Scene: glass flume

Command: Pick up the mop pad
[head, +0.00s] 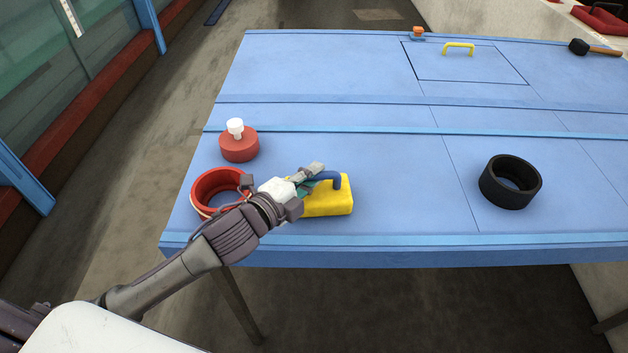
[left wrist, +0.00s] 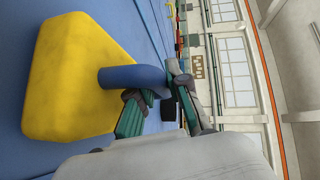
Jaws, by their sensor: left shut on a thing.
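The mop pad (head: 330,202) is a yellow block with a blue handle (head: 327,177) on top. It is at the front left of the blue table (head: 380,190); I cannot tell whether it touches the top. My left gripper (head: 311,180) is shut on the blue handle. In the left wrist view the yellow block (left wrist: 75,70) fills the left side, and the handle (left wrist: 135,78) runs between the green-padded fingers (left wrist: 155,100). My right gripper is not in view.
A red ring (head: 203,187) lies left of my gripper, partly behind my arm. A red round object with a white knob (head: 238,145) stands behind it. A black ring (head: 510,182) sits on the right. The table between pad and black ring is clear. A mallet (head: 590,48) lies far right.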

